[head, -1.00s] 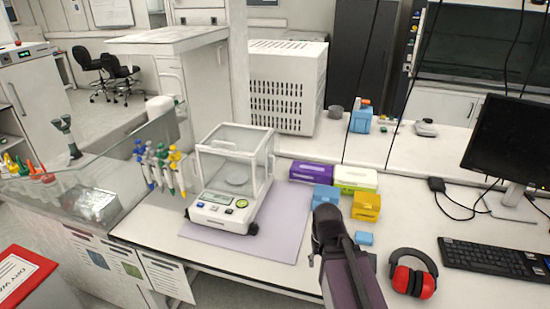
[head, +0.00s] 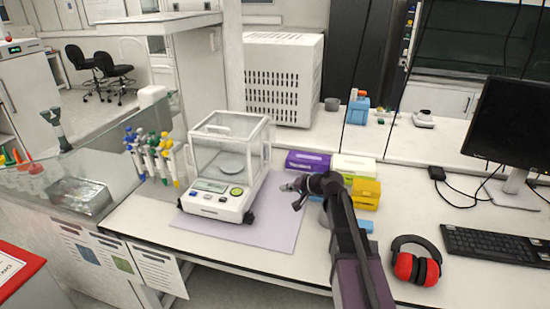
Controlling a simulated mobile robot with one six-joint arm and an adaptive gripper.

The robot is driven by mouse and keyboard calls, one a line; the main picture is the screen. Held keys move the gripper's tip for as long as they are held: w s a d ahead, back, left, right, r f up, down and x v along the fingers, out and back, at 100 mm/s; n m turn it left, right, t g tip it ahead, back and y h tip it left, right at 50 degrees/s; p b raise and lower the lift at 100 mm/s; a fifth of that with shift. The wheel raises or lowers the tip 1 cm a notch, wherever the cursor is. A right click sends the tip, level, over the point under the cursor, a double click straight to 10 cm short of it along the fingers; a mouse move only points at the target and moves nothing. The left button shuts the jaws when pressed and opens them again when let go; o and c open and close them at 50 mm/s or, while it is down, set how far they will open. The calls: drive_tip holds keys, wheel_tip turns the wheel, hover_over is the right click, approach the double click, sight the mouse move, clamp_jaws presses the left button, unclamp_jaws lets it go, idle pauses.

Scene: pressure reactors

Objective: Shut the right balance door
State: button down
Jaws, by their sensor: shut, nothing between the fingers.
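The balance (head: 222,200) stands on a pale lilac mat (head: 285,225) at the middle of the bench. It has a white base with a display and a clear glass draft shield with white edges. A round pan (head: 231,167) shows inside. The right balance door (head: 262,158) is on the shield's right side, seen at a steep angle; how far it stands open is hard to tell. My gripper (head: 291,189) is to the right of the balance, above the mat's right part, pointing left. It is shut and empty, and it looks apart from the balance.
Purple (head: 307,161), white-green and yellow boxes stand behind and beside my arm. Red ear defenders (head: 416,266) and a keyboard (head: 500,248) lie at the right. Several pipettes (head: 155,158) stand left of the balance. A white perforated cabinet (head: 283,82) is behind.

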sight(266, 146)
drive_tip(key=w+d+r+m+t+b, duration=0.1)
drive_tip(key=w+d+r+m+t, duration=0.1)
drive_tip(key=w, duration=0.4)
drive_tip(key=w+d+r+m+t+y+b, duration=0.1)
drive_tip(key=w+d+r+m+t+b, duration=0.1)
drive_tip(key=w, duration=0.5)
drive_tip(key=d+r+m+t, duration=0.1)
drive_tip(key=d+m+t, duration=0.1)
drive_tip(key=shift+t+y, duration=0.3)
drive_tip(key=shift+t, duration=0.1)
drive_tip(key=w+a, duration=0.1)
drive_tip(key=a, duration=0.1)
drive_tip(key=w+a, duration=0.2)
drive_tip(key=a, duration=0.1)
drive_tip(key=w+a, duration=0.2)
drive_tip(key=shift+a, duration=0.4)
drive_tip(key=shift+s+a, duration=0.25)
drive_tip(key=shift+s, duration=0.1)
